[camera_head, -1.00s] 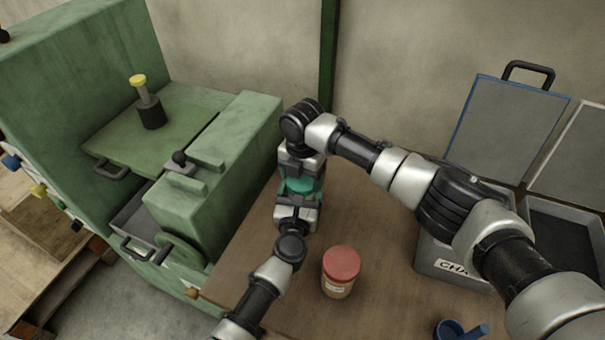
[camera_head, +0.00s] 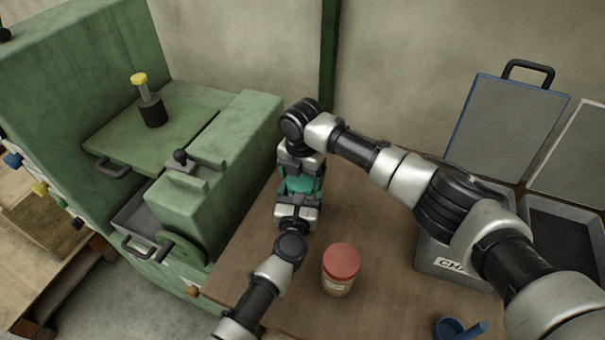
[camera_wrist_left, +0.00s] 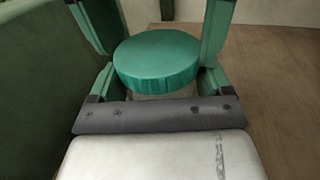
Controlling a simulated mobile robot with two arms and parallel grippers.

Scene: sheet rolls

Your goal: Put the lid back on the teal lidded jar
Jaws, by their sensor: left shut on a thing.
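The teal lidded jar (camera_head: 299,186) is at the table's left part, mostly hidden between my two grippers. Its round teal lid (camera_wrist_left: 156,60) shows in the left wrist view, lying flat, with a little of a pale body below it. Whether the lid is fully seated cannot be told. My left gripper (camera_head: 298,199) comes from the front and is shut on the jar. Its teal fingers stand on both sides in the wrist view (camera_wrist_left: 153,84). My right gripper (camera_head: 301,174) reaches in from the far side, close to the lid; its grip is hidden.
A jar with a red lid (camera_head: 341,268) stands just right of my left arm. A blue cup-like thing (camera_head: 449,329) is at the front. A grey labelled bin (camera_head: 437,262) stands on the right, partly behind my right arm. A green machine (camera_head: 228,150) borders the table's left.

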